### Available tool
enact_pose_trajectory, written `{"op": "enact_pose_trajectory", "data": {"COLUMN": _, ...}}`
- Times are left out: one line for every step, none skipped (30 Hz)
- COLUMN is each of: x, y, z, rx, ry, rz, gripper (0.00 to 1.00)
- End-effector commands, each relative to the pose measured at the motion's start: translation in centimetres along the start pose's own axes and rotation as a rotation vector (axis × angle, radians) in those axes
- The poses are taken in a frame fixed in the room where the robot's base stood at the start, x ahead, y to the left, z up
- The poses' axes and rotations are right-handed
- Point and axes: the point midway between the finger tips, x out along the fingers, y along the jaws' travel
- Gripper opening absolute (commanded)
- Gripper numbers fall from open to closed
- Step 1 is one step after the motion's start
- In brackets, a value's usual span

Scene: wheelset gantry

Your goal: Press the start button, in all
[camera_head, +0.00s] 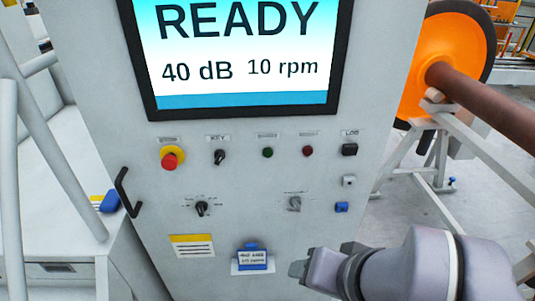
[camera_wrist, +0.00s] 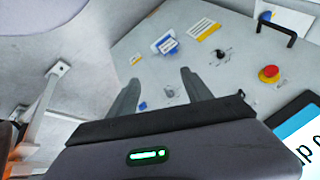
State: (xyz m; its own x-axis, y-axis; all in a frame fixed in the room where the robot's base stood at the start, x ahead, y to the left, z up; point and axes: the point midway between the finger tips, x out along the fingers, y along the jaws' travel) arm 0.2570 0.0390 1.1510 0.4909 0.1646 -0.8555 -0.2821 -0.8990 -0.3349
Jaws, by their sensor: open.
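The control panel (camera_head: 120,120) has a screen (camera_head: 240,50) reading "READY", "40 dB" and "10 rpm". Below it sit a green button (camera_head: 267,152) and a red button (camera_head: 308,152); their labels are too small to read. A "LOG" button (camera_head: 349,150), a white button (camera_head: 348,181) and a blue button (camera_head: 341,207) run down the right side. My gripper (camera_head: 298,268) is low in front of the panel, below the buttons and right of the blue tag. The wrist view shows its two fingers (camera_wrist: 161,77) apart and empty, pointing at the panel.
A red emergency stop (camera_head: 170,160) on yellow, a key switch (camera_head: 220,157), two knobs (camera_head: 202,208) (camera_head: 294,203), a black handle (camera_head: 128,190) and a blue tag (camera_head: 253,258) are on the panel. An orange wheel (camera_head: 445,55) with a brown axle stands at the right.

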Motion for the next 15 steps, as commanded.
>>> {"op": "enact_pose_trajectory", "data": {"x": 0.0, "y": 0.0, "z": 0.0, "rx": 0.0, "ry": 0.0, "rz": 0.0, "gripper": 0.46}}
{"op": "enact_pose_trajectory", "data": {"x": 0.0, "y": 0.0, "z": 0.0, "rx": 0.0, "ry": 0.0, "rz": 0.0, "gripper": 0.4}}
{"op": "enact_pose_trajectory", "data": {"x": 0.0, "y": 0.0, "z": 0.0, "rx": 0.0, "ry": 0.0, "rz": 0.0, "gripper": 0.33}}
{"op": "enact_pose_trajectory", "data": {"x": 0.0, "y": 0.0, "z": 0.0, "rx": 0.0, "ry": 0.0, "rz": 0.0, "gripper": 0.27}}
{"op": "enact_pose_trajectory", "data": {"x": 0.0, "y": 0.0, "z": 0.0, "rx": 0.0, "ry": 0.0, "rz": 0.0, "gripper": 0.21}}
{"op": "enact_pose_trajectory", "data": {"x": 0.0, "y": 0.0, "z": 0.0, "rx": 0.0, "ry": 0.0, "rz": 0.0, "gripper": 0.13}}
{"op": "enact_pose_trajectory", "data": {"x": 0.0, "y": 0.0, "z": 0.0, "rx": 0.0, "ry": 0.0, "rz": 0.0, "gripper": 0.07}}
{"op": "enact_pose_trajectory", "data": {"x": 0.0, "y": 0.0, "z": 0.0, "rx": 0.0, "ry": 0.0, "rz": 0.0, "gripper": 0.01}}
{"op": "enact_pose_trajectory", "data": {"x": 0.0, "y": 0.0, "z": 0.0, "rx": 0.0, "ry": 0.0, "rz": 0.0, "gripper": 0.0}}
{"op": "enact_pose_trajectory", "data": {"x": 0.0, "y": 0.0, "z": 0.0, "rx": 0.0, "ry": 0.0, "rz": 0.0, "gripper": 0.0}}
{"op": "enact_pose_trajectory", "data": {"x": 0.0, "y": 0.0, "z": 0.0, "rx": 0.0, "ry": 0.0, "rz": 0.0, "gripper": 0.0}}
{"op": "enact_pose_trajectory", "data": {"x": 0.0, "y": 0.0, "z": 0.0, "rx": 0.0, "ry": 0.0, "rz": 0.0, "gripper": 0.0}}
{"op": "enact_pose_trajectory", "data": {"x": 0.0, "y": 0.0, "z": 0.0, "rx": 0.0, "ry": 0.0, "rz": 0.0, "gripper": 0.0}}
{"op": "enact_pose_trajectory", "data": {"x": 0.0, "y": 0.0, "z": 0.0, "rx": 0.0, "ry": 0.0, "rz": 0.0, "gripper": 0.0}}
{"op": "enact_pose_trajectory", "data": {"x": 0.0, "y": 0.0, "z": 0.0, "rx": 0.0, "ry": 0.0, "rz": 0.0, "gripper": 0.0}}
